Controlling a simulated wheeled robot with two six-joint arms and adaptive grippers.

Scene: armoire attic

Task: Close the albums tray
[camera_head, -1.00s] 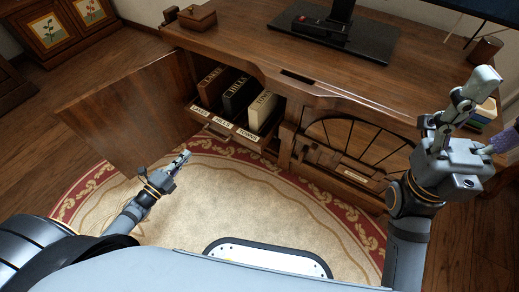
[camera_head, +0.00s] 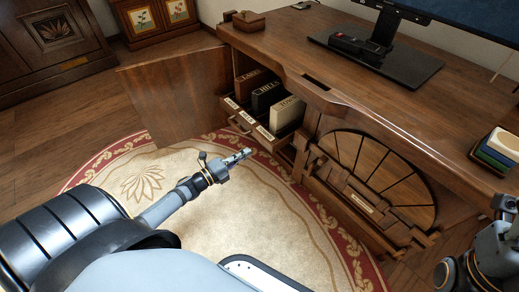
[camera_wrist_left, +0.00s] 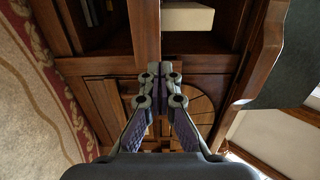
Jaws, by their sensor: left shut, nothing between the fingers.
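The albums tray (camera_head: 280,143) sticks out from the desk's left compartment, with pale labels along its front. Several albums stand in it, among them a black one (camera_head: 267,96) and a cream one (camera_head: 287,114). My left gripper (camera_head: 248,153) is shut and empty, low in front of the tray, with a visible gap of rug in the head view. In the left wrist view its closed fingertips (camera_wrist_left: 163,68) point at the woodwork, near a cream block that looks like an album (camera_wrist_left: 188,18). My right gripper (camera_head: 508,205) is cut off at the right edge; its fingers cannot be made out.
An open wooden door (camera_head: 172,95) stands left of the tray. A fan-shaped panel (camera_head: 385,172) is right of it. The desk top (camera_head: 445,105) carries a monitor stand (camera_head: 385,62) and stacked books (camera_head: 497,150). The round rug (camera_head: 225,215) in front is clear.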

